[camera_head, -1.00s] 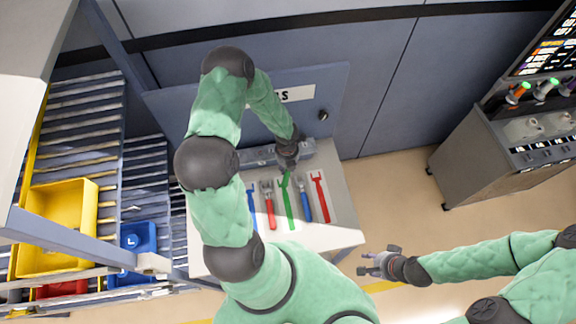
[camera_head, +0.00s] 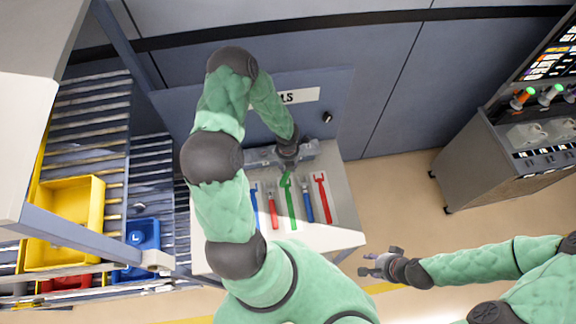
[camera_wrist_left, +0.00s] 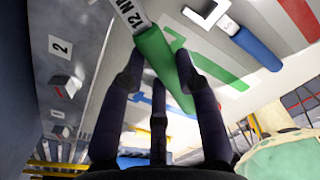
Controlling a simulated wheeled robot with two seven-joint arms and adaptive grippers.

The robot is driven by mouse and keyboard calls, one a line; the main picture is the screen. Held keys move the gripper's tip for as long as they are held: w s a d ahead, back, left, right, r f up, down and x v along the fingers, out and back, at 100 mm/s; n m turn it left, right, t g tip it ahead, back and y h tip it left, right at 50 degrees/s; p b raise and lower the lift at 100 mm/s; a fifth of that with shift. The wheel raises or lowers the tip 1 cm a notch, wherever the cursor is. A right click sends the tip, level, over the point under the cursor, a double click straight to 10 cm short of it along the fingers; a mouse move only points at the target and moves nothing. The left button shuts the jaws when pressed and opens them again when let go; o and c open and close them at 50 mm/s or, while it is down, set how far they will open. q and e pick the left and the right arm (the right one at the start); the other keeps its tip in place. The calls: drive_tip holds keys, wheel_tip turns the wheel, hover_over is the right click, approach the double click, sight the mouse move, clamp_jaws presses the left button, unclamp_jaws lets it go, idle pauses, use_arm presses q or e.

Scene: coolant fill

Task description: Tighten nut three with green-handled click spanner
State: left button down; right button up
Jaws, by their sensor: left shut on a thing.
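In the left wrist view the fingers of my left gripper (camera_wrist_left: 163,80) are closed around the green handle of the click spanner (camera_wrist_left: 158,52). A tag reading "12 N", partly cut off, is on its far part. The spanner is over the board, beside a flat green spanner outline (camera_wrist_left: 212,60). In the head view my left gripper (camera_head: 287,152) is at the back of the tool table, with green showing just below it. My right gripper (camera_head: 372,265) looks open and empty, right of the table. I cannot make out nut three.
Red (camera_head: 271,205) and blue (camera_head: 307,205) tools or outlines lie on the table (camera_head: 335,238). A numbered panel with grey blocks (camera_wrist_left: 66,86), one labelled 2, is left in the wrist view. Roller racks with a yellow bin (camera_head: 65,250) stand left, a console (camera_head: 500,165) right.

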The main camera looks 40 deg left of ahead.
use_arm(q)
drive_tip(key=shift+a, duration=0.1)
idle(0.3)
drive_tip(key=shift+w+d+n+b, duration=0.15)
drive_tip(key=shift+d+n+b, duration=0.2)
drive_tip(key=shift+d+n, duration=0.05)
drive_tip(key=shift+r, duration=0.15)
drive_tip(key=shift+r+p, duration=2.85)
drive_tip(key=shift+r, duration=0.05)
